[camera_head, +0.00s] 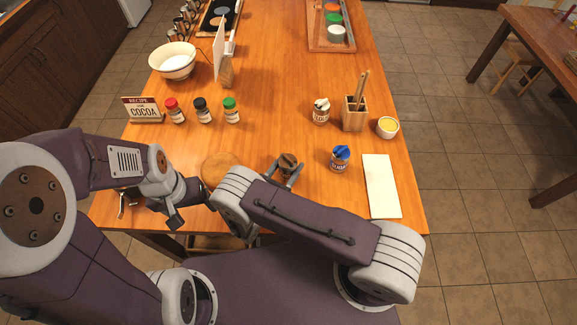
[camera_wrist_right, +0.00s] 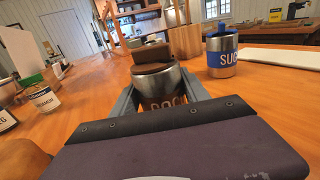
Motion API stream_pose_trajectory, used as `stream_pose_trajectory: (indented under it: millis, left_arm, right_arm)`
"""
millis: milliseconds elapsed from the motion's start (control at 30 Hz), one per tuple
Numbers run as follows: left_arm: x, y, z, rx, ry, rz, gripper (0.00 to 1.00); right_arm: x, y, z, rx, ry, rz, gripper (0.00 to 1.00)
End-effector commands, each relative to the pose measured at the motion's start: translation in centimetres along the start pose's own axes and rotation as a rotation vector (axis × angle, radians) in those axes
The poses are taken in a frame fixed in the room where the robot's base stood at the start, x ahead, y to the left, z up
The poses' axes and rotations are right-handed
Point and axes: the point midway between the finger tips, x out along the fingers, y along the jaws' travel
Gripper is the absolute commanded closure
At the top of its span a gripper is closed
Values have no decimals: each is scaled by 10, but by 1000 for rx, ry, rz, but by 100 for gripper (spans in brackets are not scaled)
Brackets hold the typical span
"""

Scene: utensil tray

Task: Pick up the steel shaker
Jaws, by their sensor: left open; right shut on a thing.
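My right gripper (camera_head: 286,170) is shut on a steel canister with a brown lid (camera_head: 288,160), with one finger on each side. My left gripper (camera_head: 190,206) is open and empty near the front edge.
A blue-lidded sugar canister (camera_head: 340,160) and a white board (camera_head: 381,186) are right of the held canister. A round wooden board (camera_head: 219,166) lies to the left. Spice jars (camera_head: 203,111), a bowl (camera_head: 173,62) and a utensil holder (camera_head: 354,114) stand farther back. The table's middle is clear.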

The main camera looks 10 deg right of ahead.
Motion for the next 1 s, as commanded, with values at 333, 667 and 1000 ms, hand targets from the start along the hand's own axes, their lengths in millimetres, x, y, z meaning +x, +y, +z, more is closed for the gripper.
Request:
stream_pose_trajectory:
  millis: [333,667,1000]
  left_arm:
    - [7,0,1,0,0,0,21]
    - [15,0,2,0,0,0,21]
    - [17,0,2,0,0,0,21]
  right_arm:
    - [5,-17,50,-5,-1,-3,95]
    - [26,-89,94,-1,-1,-2,95]
    - [32,-112,109,2,0,1,95]
